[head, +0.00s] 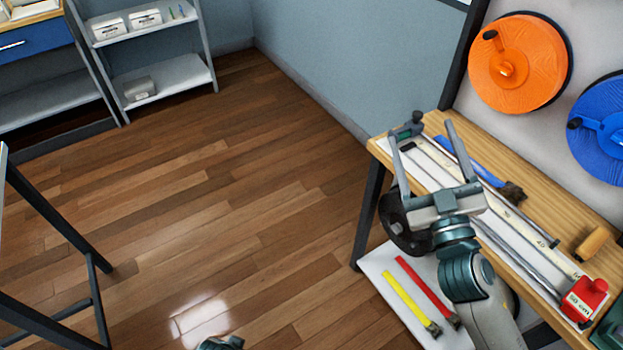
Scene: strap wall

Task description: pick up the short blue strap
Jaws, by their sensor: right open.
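A blue strap (481,172) with a dark brown frayed-looking end lies slantwise on the workbench (548,211) at right, beside a long pale ruler-like board (508,222). My right gripper (421,134) is open, with its two fingers spread apart and pointing to the far end of the bench. In the picture its right finger crosses in front of the strap near its far end. Only a small dark piece, perhaps of my left arm, shows at the bottom edge.
A yellow strap (407,298) and a red strap (424,285) lie on the white lower shelf (375,263). An orange reel (520,80) and a blue reel (603,140) hang on the wall panel. A red box (582,300) and a wooden handle (592,243) occupy the bench's near end.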

